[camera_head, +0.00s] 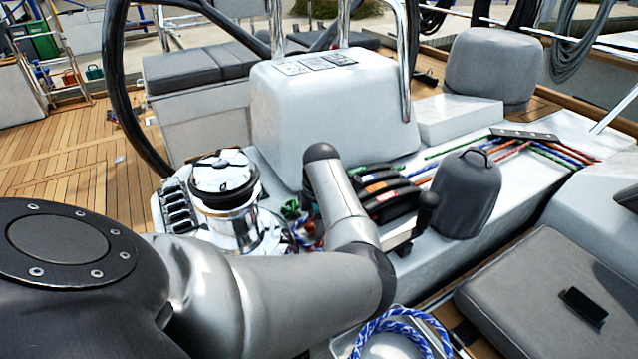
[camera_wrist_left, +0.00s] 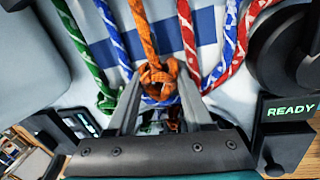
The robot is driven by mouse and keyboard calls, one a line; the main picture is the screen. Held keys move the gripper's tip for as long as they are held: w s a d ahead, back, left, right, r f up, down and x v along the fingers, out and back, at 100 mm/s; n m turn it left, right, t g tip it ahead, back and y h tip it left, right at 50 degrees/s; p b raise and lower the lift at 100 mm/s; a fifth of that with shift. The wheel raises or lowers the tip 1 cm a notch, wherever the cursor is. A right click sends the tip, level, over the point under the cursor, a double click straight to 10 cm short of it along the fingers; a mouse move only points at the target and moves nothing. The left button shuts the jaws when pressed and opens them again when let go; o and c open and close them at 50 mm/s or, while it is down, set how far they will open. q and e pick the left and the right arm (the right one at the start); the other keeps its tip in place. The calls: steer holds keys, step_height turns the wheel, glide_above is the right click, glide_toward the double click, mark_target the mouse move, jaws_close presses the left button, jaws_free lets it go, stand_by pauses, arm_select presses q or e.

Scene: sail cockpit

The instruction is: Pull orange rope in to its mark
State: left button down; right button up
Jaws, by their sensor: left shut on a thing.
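In the left wrist view the orange rope (camera_wrist_left: 143,32) runs down from the top edge to a knot or loop (camera_wrist_left: 158,78) between my fingertips. My left gripper (camera_wrist_left: 158,92) is shut on the orange rope there. Behind the rope is a blue and white patterned surface (camera_wrist_left: 206,32); I cannot tell whether it bears the rope's mark. In the head view my left arm comes in from the left and hides the gripper and the held part of the rope. My right gripper is in neither view.
Green (camera_wrist_left: 80,45), blue and red ropes lie close beside the orange one. A dark device with a "READY" display (camera_wrist_left: 290,110) is at the right. In the head view a chrome winch (camera_head: 228,195), rope clutches (camera_head: 385,195) and a grey covered object (camera_head: 466,195) crowd the arm.

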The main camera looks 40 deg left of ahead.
arm_select(q)
steer(key=shift+s+f, duration=0.1)
steer(key=shift+s, duration=0.1)
steer(key=c, duration=0.8)
jaws_free()
steer(key=o, duration=0.5)
steer(key=shift+w, duration=0.15)
steer(key=shift+r, duration=0.2)
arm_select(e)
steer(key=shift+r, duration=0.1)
